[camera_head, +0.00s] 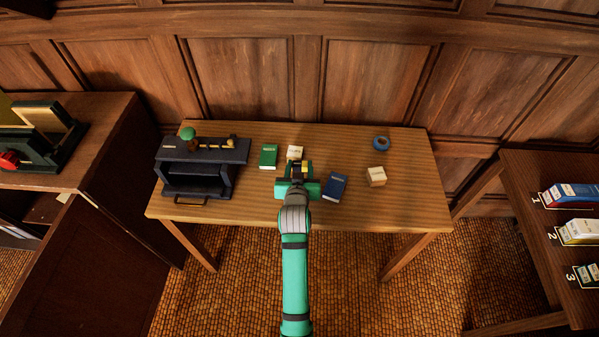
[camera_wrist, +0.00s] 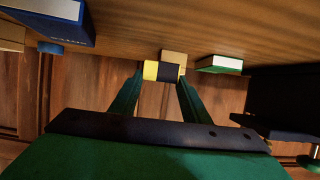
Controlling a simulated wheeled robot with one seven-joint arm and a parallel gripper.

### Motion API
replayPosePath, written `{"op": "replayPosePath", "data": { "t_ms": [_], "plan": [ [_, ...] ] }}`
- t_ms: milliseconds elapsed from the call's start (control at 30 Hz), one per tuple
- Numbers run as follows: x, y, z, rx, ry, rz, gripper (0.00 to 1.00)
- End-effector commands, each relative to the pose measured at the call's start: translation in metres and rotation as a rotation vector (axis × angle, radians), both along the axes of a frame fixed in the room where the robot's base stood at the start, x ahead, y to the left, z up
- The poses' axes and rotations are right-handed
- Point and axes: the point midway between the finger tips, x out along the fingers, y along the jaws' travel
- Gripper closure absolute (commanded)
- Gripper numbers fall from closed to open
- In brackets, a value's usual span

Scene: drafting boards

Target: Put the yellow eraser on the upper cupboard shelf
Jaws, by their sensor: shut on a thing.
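The yellow eraser (camera_wrist: 150,70), with a dark sleeve, is between the fingertips of my gripper (camera_wrist: 161,77) in the wrist view. My gripper is shut on it. In the head view my gripper (camera_head: 304,172) is over the middle of the wooden table (camera_head: 400,205), and a bit of the yellow eraser (camera_head: 305,165) shows at its tip. A wooden cupboard (camera_head: 125,215) stands at the left. Its open front shows a shelf (camera_head: 45,208) at the picture's left edge; much of its inside is hidden.
Around my gripper on the table are a green box (camera_head: 269,156), a cream block (camera_head: 295,152), a blue book (camera_head: 335,187), another cream block (camera_head: 376,177) and blue tape (camera_head: 381,143). A dark stand (camera_head: 203,163) is at the left end. A side table (camera_head: 540,165) holds boxes at right.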

Motion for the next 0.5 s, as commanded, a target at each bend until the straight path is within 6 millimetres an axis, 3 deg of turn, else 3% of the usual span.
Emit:
{"op": "replayPosePath", "data": {
  "t_ms": [200,500],
  "plan": [
    [-0.001,0.000,-0.028,0.000,0.003,0.000,0.80],
    [-0.001,-0.001,-0.029,0.000,0.002,-0.001,0.80]
  ]
}}
